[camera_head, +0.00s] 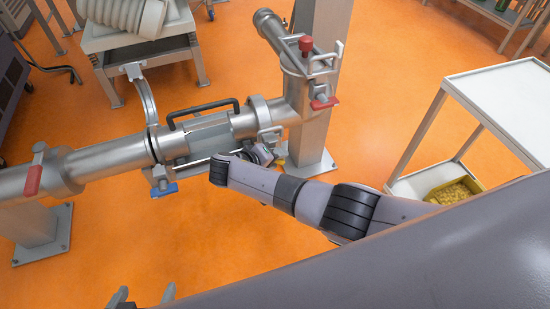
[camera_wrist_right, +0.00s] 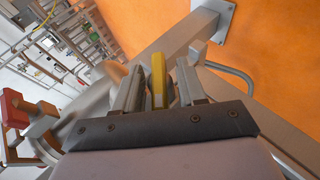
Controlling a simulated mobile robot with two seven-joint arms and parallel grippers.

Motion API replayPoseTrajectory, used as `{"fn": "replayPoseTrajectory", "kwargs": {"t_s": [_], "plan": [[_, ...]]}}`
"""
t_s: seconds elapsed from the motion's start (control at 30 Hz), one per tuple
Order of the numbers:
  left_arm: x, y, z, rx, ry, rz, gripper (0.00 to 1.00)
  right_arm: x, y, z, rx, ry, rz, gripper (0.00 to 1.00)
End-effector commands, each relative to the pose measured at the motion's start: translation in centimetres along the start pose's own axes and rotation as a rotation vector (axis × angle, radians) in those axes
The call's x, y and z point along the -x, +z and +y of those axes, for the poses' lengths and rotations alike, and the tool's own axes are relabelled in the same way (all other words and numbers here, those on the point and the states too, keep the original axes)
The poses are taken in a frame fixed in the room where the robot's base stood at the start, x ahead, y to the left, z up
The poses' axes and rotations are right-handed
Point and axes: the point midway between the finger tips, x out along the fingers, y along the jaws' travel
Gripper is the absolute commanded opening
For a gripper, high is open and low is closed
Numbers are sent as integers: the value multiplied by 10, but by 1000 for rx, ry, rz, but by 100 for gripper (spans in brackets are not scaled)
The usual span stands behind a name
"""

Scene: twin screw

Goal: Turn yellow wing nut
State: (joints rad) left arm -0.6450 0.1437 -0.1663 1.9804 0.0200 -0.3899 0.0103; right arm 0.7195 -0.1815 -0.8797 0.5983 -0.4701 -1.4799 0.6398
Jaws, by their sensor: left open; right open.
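The yellow wing nut (camera_wrist_right: 158,82) stands between the two fingers of my right gripper (camera_wrist_right: 160,88) in the right wrist view. The fingers are open, with one on each side of it; I cannot tell whether they touch it. In the head view only a small bit of yellow (camera_head: 281,159) shows beside the pipe joint, and my right forearm and wrist hide most of the right gripper (camera_head: 262,153). My left gripper (camera_head: 142,297) is open and empty at the bottom left of the head view, apart from the pipe.
The steel pipe (camera_head: 105,160) carries a black handle (camera_head: 203,107), red wing nuts (camera_head: 33,178) and (camera_head: 324,103), and a blue wing nut (camera_head: 165,190). A hinged clamp arm (camera_head: 144,95) stands open. A white cart (camera_head: 510,105) is at the right. Orange floor is clear at lower left.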

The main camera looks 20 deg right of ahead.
Motion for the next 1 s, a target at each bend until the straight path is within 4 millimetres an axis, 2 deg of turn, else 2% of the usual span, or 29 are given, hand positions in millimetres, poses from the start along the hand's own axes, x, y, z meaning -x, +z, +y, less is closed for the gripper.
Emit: {"fn": "replayPoseTrajectory", "kwargs": {"t_s": [0.23, 0.4, 0.53, 0.77, 0.93, 1.0], "plan": [[7, -9, -2, -7, -6, 4, 100, 40, 0, 0, 1, -5, 2, 40], [8, -8, -4, -10, -9, 5, 100, 61, 1, 0, 1, -3, -1, 40], [7, -5, -4, -11, -10, 0, 100, 68, 1, 0, 1, -1, -3, 40], [7, -5, -4, -11, -10, 0, 100, 68, 1, 0, 1, -1, -3, 40], [7, -5, -3, -8, -9, 1, 100, 67, 2, -2, 1, -9, -2, 96], [7, -5, -2, -6, -7, 3, 100, 66, 3, -6, 1, -20, 0, 98]]}}
